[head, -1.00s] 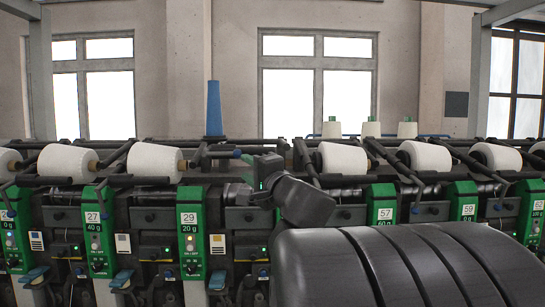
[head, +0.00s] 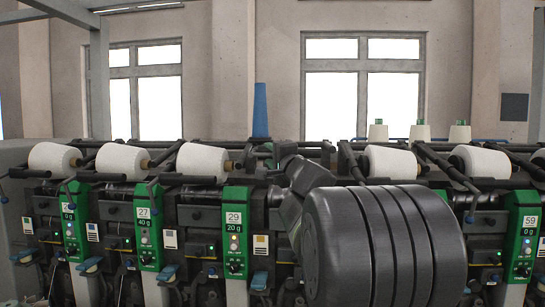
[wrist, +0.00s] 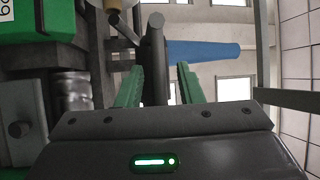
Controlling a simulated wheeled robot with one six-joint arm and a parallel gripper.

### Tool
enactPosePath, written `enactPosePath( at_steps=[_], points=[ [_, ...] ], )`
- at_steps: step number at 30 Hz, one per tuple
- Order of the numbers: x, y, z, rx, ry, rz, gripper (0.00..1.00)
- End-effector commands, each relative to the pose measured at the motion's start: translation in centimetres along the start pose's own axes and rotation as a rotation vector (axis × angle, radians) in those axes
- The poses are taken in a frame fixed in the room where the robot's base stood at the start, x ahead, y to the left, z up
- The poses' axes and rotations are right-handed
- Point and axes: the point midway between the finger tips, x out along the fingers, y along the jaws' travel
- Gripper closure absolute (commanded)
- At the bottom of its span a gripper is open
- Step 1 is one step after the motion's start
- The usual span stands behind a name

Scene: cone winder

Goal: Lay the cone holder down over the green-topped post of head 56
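The cone holder appears to be the dark bar (wrist: 155,62) with a round end in the wrist view. It stands between the two green fingers of my gripper (wrist: 160,88). The fingers are apart, with a gap on the bar's right; whether the left one touches it I cannot tell. In the head view my arm hides most of the gripper and the station behind it. No label 56 can be read, and I cannot make out its green-topped post. The green panel 29 (head: 233,232) is left of my arm.
A blue cone (head: 260,112) stands behind my gripper, also in the wrist view (wrist: 205,51). White cones sit left (head: 203,158) and right (head: 391,162) of my arm. Small cones (head: 420,133) stand behind on the right. Panel 59 (head: 522,235) is at right.

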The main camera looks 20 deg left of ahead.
Motion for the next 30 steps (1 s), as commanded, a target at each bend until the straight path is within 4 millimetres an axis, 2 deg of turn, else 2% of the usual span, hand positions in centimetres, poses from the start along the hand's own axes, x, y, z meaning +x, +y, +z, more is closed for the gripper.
enactPosePath(
  at_steps=[4,5,9,10,23,30],
  points=[
    [-0.01,0.00,0.00,0.000,0.000,0.000,0.67],
    [-0.02,0.00,-0.01,0.000,0.000,0.000,0.70],
    [-0.03,0.00,-0.01,0.000,0.000,0.000,0.98],
    [-0.03,0.01,-0.01,0.000,0.000,0.000,1.00],
    [-0.07,0.24,0.02,0.017,0.004,-0.010,1.00],
    [-0.15,0.80,0.12,0.081,0.019,-0.047,1.00]
  ],
)
